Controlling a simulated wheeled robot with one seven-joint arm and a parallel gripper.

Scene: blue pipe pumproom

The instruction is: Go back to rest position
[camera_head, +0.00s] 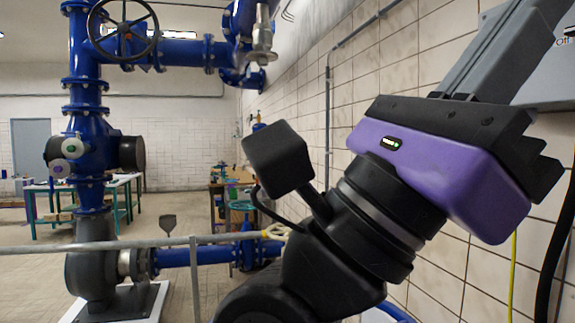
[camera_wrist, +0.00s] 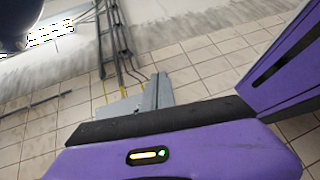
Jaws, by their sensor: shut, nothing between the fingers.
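My gripper (camera_head: 525,25) is raised at the right of the head view, with its purple body and black wrist tilted up to the right. Its grey fingers reach toward the top right corner, in front of the tiled wall and a grey box. In the wrist view, the grey fingers (camera_wrist: 157,90) stand together beyond the purple body's black edge. The gripper is shut and nothing shows between the fingers.
The tiled wall (camera_head: 395,75) and a grey wall box (camera_head: 552,75) are close behind my gripper. Blue pipework with a handwheel (camera_head: 123,30) stands at left. A metal railing (camera_head: 130,243) crosses the lower left. Work tables (camera_head: 85,187) stand farther back.

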